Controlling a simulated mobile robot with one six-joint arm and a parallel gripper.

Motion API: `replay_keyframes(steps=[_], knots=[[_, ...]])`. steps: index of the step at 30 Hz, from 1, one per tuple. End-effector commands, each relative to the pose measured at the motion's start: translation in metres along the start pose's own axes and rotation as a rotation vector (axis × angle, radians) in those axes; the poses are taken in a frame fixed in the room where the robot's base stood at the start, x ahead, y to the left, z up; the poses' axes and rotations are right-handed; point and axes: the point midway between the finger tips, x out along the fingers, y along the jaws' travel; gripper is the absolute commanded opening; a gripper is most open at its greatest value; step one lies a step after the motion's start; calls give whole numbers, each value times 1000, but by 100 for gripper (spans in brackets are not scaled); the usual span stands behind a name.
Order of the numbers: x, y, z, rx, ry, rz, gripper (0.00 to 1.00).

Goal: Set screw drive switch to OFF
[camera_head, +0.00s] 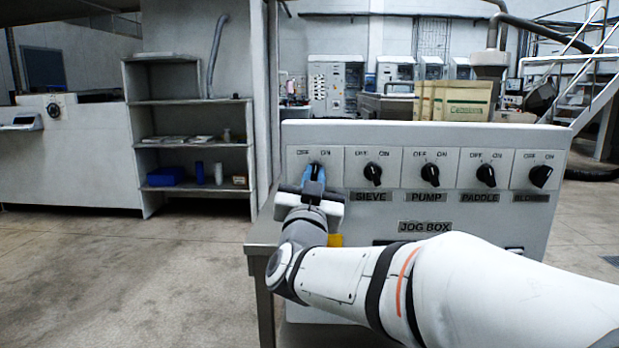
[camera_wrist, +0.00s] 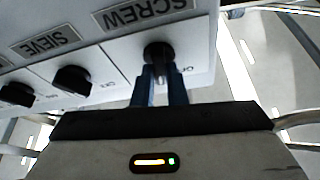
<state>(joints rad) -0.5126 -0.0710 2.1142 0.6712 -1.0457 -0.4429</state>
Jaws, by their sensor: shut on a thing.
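The screw drive switch is a black rotary knob (camera_head: 315,167) at the far left of the white jog box (camera_head: 440,136) in the head view, below the words OFF and ON. It also shows in the wrist view as a black knob (camera_wrist: 158,54) under an upside-down SCREW label (camera_wrist: 150,11). My gripper (camera_head: 314,177) reaches the knob from the front, with its blue fingers (camera_wrist: 160,88) on either side, shut on it. The fingers cover part of the knob, so I cannot tell exactly which way its pointer is turned.
Black knobs for sieve (camera_head: 373,174), pump (camera_head: 430,175), paddle (camera_head: 486,176) and blower (camera_head: 540,176) stand in a row to the right. My arm crosses in front of the box's lower part. A grey shelf (camera_head: 192,101) stands behind left. The floor at left is clear.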

Motion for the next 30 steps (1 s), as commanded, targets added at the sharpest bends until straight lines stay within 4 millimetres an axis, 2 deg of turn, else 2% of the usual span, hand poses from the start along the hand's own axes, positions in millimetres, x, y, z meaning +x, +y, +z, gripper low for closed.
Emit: replay_keyframes(steps=[15, 30], knots=[[1, 2, -2, -387, 3, -158, 0], [1, 2, -2, -543, 3, -223, 0]])
